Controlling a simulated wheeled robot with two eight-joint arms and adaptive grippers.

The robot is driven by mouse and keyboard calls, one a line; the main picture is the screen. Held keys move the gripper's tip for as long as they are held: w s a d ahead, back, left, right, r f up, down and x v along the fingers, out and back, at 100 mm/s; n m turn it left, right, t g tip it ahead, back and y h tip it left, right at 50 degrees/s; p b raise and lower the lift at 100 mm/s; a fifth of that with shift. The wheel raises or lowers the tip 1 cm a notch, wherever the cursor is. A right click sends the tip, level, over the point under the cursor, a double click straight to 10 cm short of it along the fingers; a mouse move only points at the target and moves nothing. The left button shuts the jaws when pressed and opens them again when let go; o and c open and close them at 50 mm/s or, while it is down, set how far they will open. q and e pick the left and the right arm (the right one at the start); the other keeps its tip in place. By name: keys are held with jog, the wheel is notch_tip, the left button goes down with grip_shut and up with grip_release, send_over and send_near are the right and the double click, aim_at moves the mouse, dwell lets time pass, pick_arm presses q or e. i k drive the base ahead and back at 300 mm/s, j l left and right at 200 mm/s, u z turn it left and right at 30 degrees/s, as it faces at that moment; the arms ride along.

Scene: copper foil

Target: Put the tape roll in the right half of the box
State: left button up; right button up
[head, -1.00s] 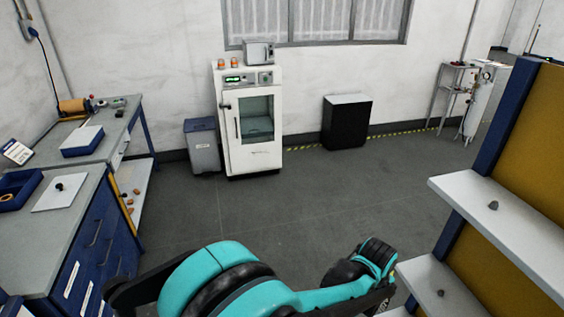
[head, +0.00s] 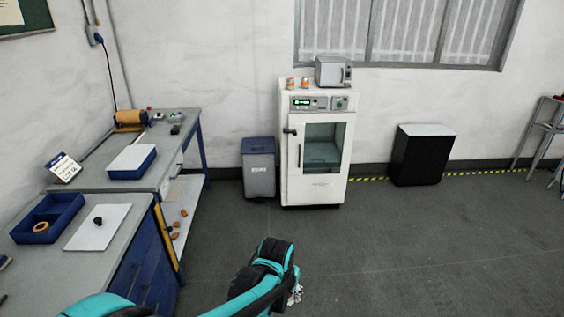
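A blue open box (head: 66,207) with an inner divider lies on the near bench at the left. A small orange ring, which looks like the tape roll (head: 41,227), is at the box's near end; I cannot tell exactly which compartment it is in. My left arm, teal and black, comes in from the bottom left over the floor. Only a small piece of what looks like my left gripper (head: 295,294) shows, well right of the box and apart from it; its fingers are mostly hidden. My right gripper is out of view.
Beside the box lies a white sheet (head: 97,228) with a small dark object (head: 98,221). Behind are a sign (head: 63,167), a blue tray (head: 132,161) and a large orange roll (head: 128,118). A bin (head: 258,168) and white cabinet (head: 317,150) stand at the wall. The floor is clear.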

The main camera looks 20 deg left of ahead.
aim_at(62, 210)
jog(key=i+j+u, duration=0.35)
jog(key=i, duration=0.2)
jog(key=i+j+u, duration=0.15)
jog(key=i+u, duration=0.15)
jog(key=i, duration=0.25)
jog(key=i+u, duration=0.35)
jog(key=i, duration=0.25)
jog(key=i+u, duration=0.4)
jog(key=i, duration=0.15)
jog(key=i+l+u, duration=0.2)
jog(key=i+u, duration=0.55)
jog(key=u, duration=0.15)
jog(key=i+l+u, duration=0.1)
jog(key=i+u, duration=0.35)
jog(key=k, duration=0.1)
